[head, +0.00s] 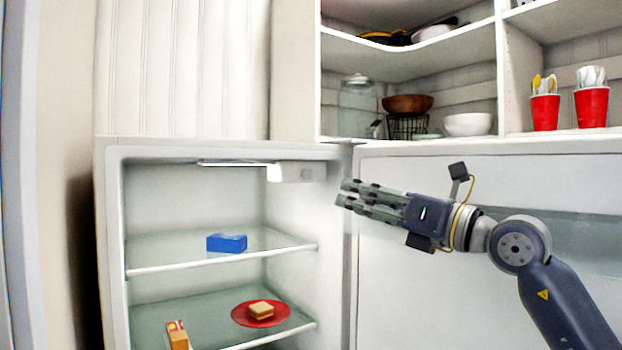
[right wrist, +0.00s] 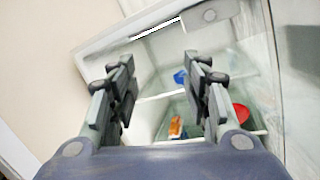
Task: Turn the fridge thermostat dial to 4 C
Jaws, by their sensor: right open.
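The fridge (head: 228,146) stands open at the left, its door (head: 430,290) swung out to the right. A white housing (head: 290,172) sits under its ceiling at the upper right, beside a light strip. A small round grey dial (head: 306,174) shows faintly on the housing; its marks are too small to read. In the right wrist view the dial (right wrist: 209,15) is near the top edge. My right gripper (head: 340,192) is open and empty, to the right of and slightly below the dial, apart from it, in front of the door's hinge side. My left gripper is not in view.
Inside the fridge, a blue box (head: 227,243) is on the upper glass shelf. A red plate (head: 261,314) with a sandwich and an orange carton (head: 177,336) are on the lower one. Corner shelving (head: 440,47) with bowls and red cups is above the door.

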